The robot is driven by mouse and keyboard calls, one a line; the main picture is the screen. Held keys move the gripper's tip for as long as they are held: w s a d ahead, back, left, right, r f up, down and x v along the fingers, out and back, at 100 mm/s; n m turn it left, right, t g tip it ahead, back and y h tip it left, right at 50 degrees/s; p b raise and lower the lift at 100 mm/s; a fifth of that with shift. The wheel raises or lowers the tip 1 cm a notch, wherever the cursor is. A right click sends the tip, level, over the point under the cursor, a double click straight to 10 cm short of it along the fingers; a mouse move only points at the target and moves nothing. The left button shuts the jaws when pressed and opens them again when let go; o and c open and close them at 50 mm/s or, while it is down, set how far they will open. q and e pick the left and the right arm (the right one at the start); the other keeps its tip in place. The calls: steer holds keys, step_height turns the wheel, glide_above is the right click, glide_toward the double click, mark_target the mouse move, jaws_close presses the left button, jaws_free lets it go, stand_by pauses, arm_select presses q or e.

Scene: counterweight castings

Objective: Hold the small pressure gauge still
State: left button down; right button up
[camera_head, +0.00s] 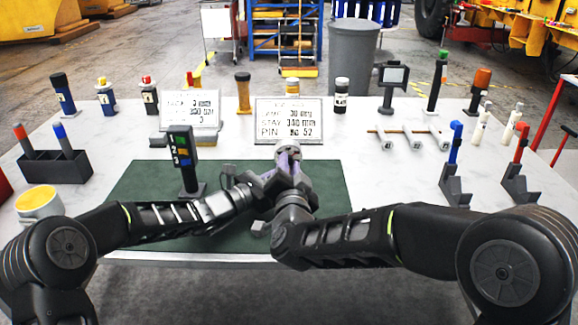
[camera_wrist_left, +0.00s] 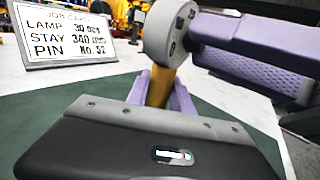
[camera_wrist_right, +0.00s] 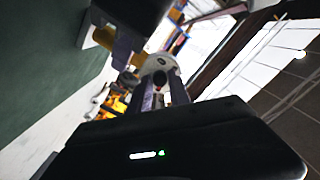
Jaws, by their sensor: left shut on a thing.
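The small pressure gauge (camera_head: 288,149) is upright above the green mat (camera_head: 330,190), in the middle of the head view. In the left wrist view it shows a round grey-white head (camera_wrist_left: 160,32) on a brass-coloured stem (camera_wrist_left: 158,88). My left gripper (camera_wrist_left: 160,98) is shut on the stem, with a purple finger on each side. My right gripper (camera_wrist_right: 157,88) is close against the gauge head from the right. In the right wrist view its fingers stand on both sides of a small dark part in front of the gauge's pale head (camera_wrist_right: 153,62); whether they grip it is unclear.
A job card (camera_head: 289,120) stands just behind the gauge, and a second card (camera_head: 190,110) behind left. A dark device with coloured buttons (camera_head: 183,160) stands on the mat's left. Several tools and holders line the table; the mat's right part is clear.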

steer(key=o, duration=0.3)
steer(key=shift+s, duration=0.1)
steer(key=s, duration=1.1)
steer(key=shift+s+d+r, duration=0.1)
steer(key=shift+s+d, duration=0.15)
steer(key=shift+s, duration=0.15)
arm_select(q)
steer(key=c, duration=1)
jaws_free()
steer(key=shift+c, duration=0.2)
steer(key=shift+a, duration=0.1)
